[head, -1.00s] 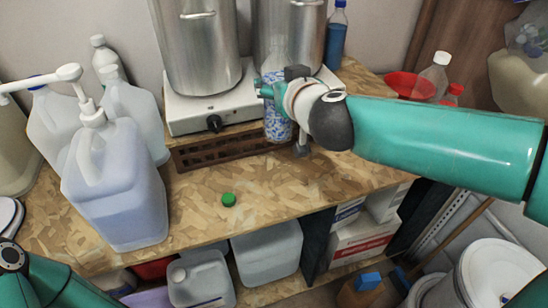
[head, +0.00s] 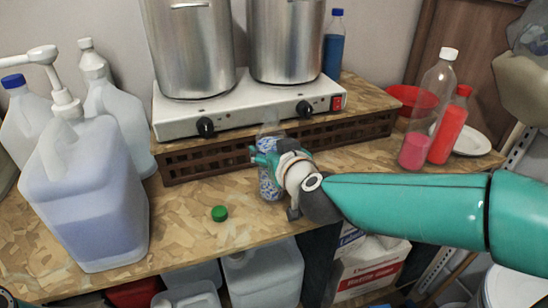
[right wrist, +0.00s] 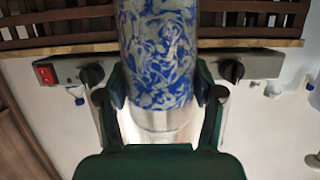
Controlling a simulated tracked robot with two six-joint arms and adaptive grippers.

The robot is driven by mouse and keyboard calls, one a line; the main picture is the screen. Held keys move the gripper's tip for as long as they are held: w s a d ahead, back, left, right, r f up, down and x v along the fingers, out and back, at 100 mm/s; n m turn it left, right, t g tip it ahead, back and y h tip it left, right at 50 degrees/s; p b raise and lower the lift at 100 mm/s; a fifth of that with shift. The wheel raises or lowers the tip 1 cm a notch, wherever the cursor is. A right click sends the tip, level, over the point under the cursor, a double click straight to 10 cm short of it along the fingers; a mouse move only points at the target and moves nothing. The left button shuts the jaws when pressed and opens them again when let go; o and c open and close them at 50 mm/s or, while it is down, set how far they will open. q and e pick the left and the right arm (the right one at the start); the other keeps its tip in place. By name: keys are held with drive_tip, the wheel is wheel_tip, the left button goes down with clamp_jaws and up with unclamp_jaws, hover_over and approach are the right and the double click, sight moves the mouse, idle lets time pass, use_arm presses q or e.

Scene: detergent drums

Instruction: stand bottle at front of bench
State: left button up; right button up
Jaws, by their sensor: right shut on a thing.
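A clear bottle with a blue-and-white swirled pattern (head: 268,186) is upright at the bench (head: 190,243), in front of the brown slatted riser. My right gripper (head: 267,160) is shut around the bottle's side and partly hides it. I cannot tell whether the bottle's base touches the bench. In the right wrist view the patterned bottle (right wrist: 158,50) sits between the two green fingers (right wrist: 160,115). A green cap (head: 219,213) lies on the bench to the left of the bottle.
Two steel pots stand on a white hot plate (head: 250,103) on the riser (head: 215,156). A large pump jug (head: 85,190) stands left. Pink and red bottles (head: 446,135), a red funnel (head: 412,98) and a plate (head: 470,143) are right. Bare bench surrounds the cap.

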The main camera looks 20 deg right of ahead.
idle(0.3)
drive_tip(key=o, duration=1.6)
drive_tip(key=shift+f, duration=0.15)
drive_tip(key=shift+s, duration=0.1)
drive_tip(key=p+v, duration=0.3)
drive_tip(key=v, duration=0.9)
